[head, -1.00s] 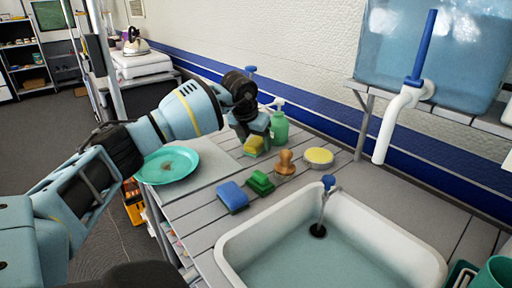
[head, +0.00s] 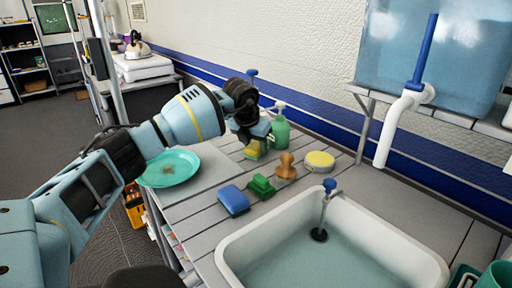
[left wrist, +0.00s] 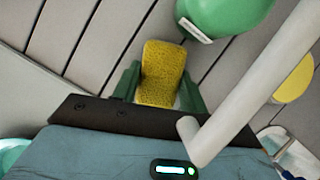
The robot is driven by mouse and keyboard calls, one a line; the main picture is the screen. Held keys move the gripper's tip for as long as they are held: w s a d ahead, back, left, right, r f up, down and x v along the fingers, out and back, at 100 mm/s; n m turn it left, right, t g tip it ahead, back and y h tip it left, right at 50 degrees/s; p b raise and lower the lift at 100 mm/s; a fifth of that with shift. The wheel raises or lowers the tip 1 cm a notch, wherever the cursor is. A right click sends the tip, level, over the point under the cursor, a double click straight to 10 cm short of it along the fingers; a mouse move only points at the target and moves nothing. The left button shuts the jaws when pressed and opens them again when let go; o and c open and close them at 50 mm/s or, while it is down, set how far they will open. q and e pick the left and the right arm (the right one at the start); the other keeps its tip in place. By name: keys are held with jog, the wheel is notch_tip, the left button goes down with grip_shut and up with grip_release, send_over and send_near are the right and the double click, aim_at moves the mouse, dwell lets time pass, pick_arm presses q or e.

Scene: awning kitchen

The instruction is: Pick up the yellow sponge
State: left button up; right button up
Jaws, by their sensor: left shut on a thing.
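The yellow sponge (head: 253,151) is at the back of the slatted counter, beside the green soap bottle (head: 280,132). My left gripper (head: 256,146) reaches down over it and is shut on it. In the left wrist view the sponge (left wrist: 162,72) sits between the two green fingers (left wrist: 158,90), with its far end sticking out past them. Whether the sponge touches the counter is hard to tell. My right gripper is not in view.
A blue sponge (head: 233,199), a green brush (head: 262,186), a wooden-handled brush (head: 286,166) and a round yellow-topped tin (head: 320,160) stand nearby. A teal plate (head: 170,168) lies left. The sink (head: 235,250) is in front.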

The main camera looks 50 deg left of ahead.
aim_at(258, 143)
pick_arm(q)
notch_tip(258, 143, up, 3)
jog(key=shift+w+r, duration=0.1)
jog(key=shift+r, duration=0.1)
jog(key=s, duration=0.4)
jog(key=s+d, duration=0.1)
jog(key=s, duration=0.4)
jog(key=s+r, duration=0.1)
jog(key=s, duration=0.3)
jog(key=shift+s+d+r, duration=0.1)
jog(key=shift+s+d, duration=0.15)
jog(key=shift+d, duration=0.05)
jog(key=shift+s+d+r+b, duration=0.1)
jog(key=shift+s+b, duration=0.1)
jog(key=shift+s, duration=0.45)
jog(key=shift+s+d+r+b, duration=0.1)
jog(key=shift+s+b, duration=0.1)
jog(key=shift+s, duration=0.4)
